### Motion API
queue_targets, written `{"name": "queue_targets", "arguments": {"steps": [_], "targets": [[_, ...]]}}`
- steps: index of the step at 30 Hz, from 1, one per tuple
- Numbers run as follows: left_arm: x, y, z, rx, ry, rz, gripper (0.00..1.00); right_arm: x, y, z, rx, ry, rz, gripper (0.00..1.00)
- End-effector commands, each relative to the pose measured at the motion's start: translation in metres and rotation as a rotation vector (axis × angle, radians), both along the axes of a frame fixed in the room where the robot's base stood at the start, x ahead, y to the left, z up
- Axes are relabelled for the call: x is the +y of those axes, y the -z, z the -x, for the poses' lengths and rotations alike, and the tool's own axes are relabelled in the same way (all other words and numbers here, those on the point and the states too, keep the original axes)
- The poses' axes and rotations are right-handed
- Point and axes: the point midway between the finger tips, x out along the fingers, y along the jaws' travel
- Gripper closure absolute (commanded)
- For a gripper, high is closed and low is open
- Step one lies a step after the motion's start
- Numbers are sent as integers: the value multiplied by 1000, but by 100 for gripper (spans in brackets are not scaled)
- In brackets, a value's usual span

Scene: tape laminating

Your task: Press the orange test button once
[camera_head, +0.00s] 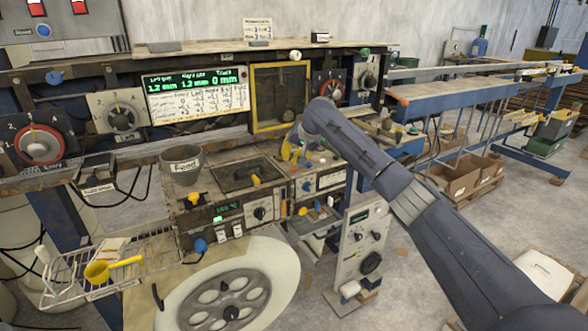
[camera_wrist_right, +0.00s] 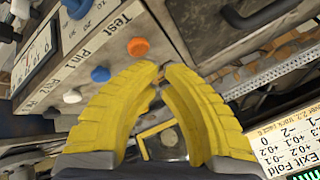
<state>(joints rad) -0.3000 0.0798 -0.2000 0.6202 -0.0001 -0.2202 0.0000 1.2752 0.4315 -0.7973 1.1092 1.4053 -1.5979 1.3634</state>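The orange test button (camera_wrist_right: 138,47) is a round cap on a pale panel strip lettered "Test", in the upper middle of the right wrist view. My right gripper (camera_wrist_right: 162,76) has yellow fingers that curve together, their tips closed or nearly so with nothing seen held. The fingertips appear just beside the orange button in that view; contact is not visible. In the head view my right gripper (camera_head: 291,149) is over the bench right of the grey bucket. The orange button is too small to pick out surely there. My left gripper is not in view.
A blue button (camera_wrist_right: 101,74) and a white button (camera_wrist_right: 72,96) sit along the same strip. The grey "Feed" bucket (camera_head: 183,167) stands left of the gripper. A yellow-framed window (camera_head: 281,95) and a green-lettered display (camera_head: 193,92) are behind. A wire rack (camera_head: 75,270) is at lower left.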

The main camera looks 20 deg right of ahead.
Motion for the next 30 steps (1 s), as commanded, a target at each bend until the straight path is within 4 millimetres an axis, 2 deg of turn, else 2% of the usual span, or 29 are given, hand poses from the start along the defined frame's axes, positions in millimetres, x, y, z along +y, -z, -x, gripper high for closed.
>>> {"name": "queue_targets", "arguments": {"steps": [14, 30], "targets": [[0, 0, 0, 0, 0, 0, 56, 0, -5, 0, -1, 0, 0, 100], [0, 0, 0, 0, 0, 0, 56, 0, -45, 0, -1, 0, 0, 100]]}}
